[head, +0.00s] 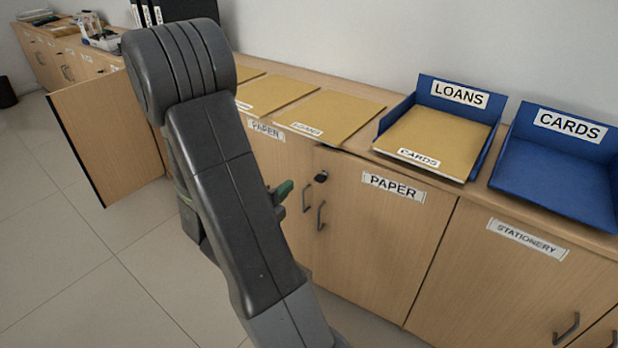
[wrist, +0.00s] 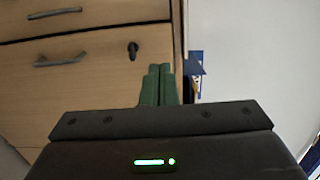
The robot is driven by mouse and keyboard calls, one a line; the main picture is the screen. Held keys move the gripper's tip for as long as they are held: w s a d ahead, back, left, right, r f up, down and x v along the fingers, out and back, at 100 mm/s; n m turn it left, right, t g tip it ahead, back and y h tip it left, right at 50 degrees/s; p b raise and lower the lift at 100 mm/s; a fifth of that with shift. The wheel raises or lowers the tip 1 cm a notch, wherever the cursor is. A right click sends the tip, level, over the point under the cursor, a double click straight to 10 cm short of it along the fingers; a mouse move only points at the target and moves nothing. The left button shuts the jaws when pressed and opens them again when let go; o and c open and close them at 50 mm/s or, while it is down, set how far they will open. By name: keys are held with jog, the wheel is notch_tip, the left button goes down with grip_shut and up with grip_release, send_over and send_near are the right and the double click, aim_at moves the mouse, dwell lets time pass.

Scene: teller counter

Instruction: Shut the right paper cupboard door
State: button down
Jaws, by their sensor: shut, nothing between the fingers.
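The right paper cupboard door (head: 385,240) is a light wood panel with a PAPER label, a bar handle and a dark key (head: 321,177) in its upper left corner. It looks flush or nearly flush with the cupboard front; a thin dark line shows along its top edge near the key. My gripper (head: 284,191) has green fingers and is shut and empty, in front of the doors near the handles. In the wrist view the shut fingers (wrist: 157,84) point at the door's top edge near the key (wrist: 132,50). Whether they touch it I cannot tell.
The left paper door (head: 264,165) is partly hidden by my arm. Another door (head: 110,135) stands open at the left. Folders (head: 330,115) and blue trays (head: 555,170) lie on the counter. A STATIONERY door (head: 500,270) is at the right. Floor is clear at the left.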

aim_at(319, 155)
jog(key=b+x, duration=0.1)
jog(key=x, duration=1.3)
